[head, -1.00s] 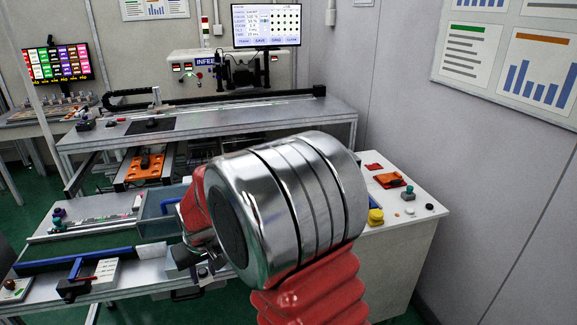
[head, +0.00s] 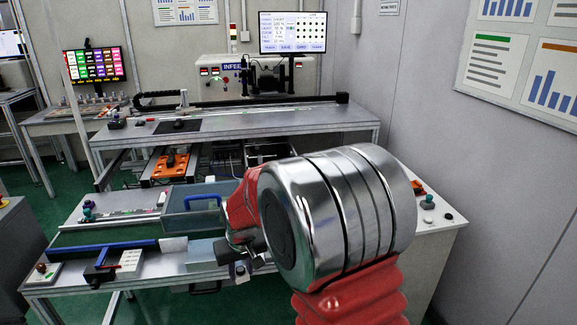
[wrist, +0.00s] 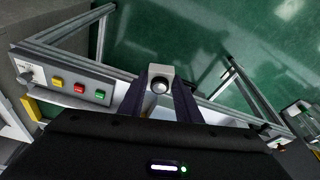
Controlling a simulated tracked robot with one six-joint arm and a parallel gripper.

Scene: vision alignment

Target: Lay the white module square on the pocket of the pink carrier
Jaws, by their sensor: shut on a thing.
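In the wrist view, my gripper (wrist: 164,82) is shut on a small pale block with a dark round face, apparently the white module (wrist: 160,72). The block sits between the two dark fingers, over green floor and a metal frame. In the head view, my gripper (head: 243,262) is small and partly hidden behind my arm's silver joint, in front of the near bench; the module cannot be made out there. I cannot pick out a pink carrier in either view.
The near bench (head: 190,252) holds a blue-handled bin (head: 195,205) and small fixtures. Behind it is a long bench (head: 240,125) with a machine and monitor (head: 292,32). A panel with coloured buttons (wrist: 75,88) shows in the wrist view. Green floor lies left.

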